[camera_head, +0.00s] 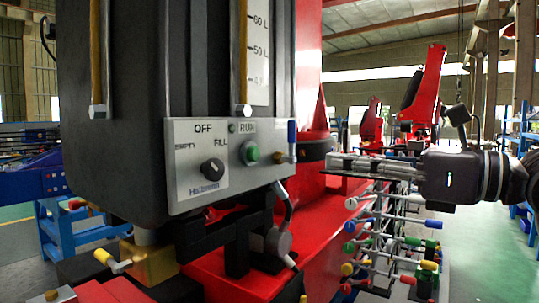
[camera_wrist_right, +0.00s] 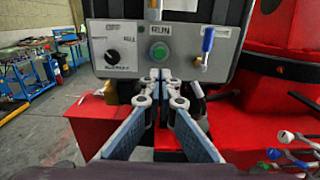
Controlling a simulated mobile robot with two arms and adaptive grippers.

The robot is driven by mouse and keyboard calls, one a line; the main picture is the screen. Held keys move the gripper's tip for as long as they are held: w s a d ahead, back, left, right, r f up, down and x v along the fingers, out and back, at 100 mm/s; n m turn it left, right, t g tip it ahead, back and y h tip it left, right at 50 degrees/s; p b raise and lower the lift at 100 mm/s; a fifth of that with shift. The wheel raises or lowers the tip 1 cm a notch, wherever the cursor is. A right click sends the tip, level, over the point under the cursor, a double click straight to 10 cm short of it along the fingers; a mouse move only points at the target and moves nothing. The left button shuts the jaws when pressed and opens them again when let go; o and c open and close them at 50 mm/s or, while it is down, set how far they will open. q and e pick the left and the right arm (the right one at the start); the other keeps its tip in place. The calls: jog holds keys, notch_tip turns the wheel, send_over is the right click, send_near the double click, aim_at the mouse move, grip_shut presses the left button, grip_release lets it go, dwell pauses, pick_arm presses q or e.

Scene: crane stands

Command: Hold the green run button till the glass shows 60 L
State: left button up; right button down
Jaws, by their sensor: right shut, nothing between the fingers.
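The light control panel (camera_head: 200,200) is on the front of a dark tank (camera_head: 150,60). It carries a green run button (camera_head: 249,153) under the RUN label and a black knob (camera_head: 211,169) between EMPTY and FILL. My left gripper is out of view.
A blue-handled lever (camera_head: 291,136) sticks out at the panel's right edge, between button and gripper in the head view. A bank of coloured-knob levers (camera_head: 385,235) stands below my right gripper. Red crane structure (camera_head: 308,60) rises behind the tank.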

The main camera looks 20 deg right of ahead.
aim_at(257, 152)
jog(key=p+x, duration=0.6)
jog(key=x, duration=0.7)
jog(key=shift+w+a+r, duration=0.1)
jog(key=shift+a, duration=0.05)
jog(key=shift+w+a, duration=0.15)
jog(key=shift+w, duration=0.1)
jog(key=shift+w+a, duration=0.45)
jog(key=shift+w, duration=0.1)
jog(key=shift+s+d, duration=0.1)
jog(key=shift+r, duration=0.1)
dwell(1.0)
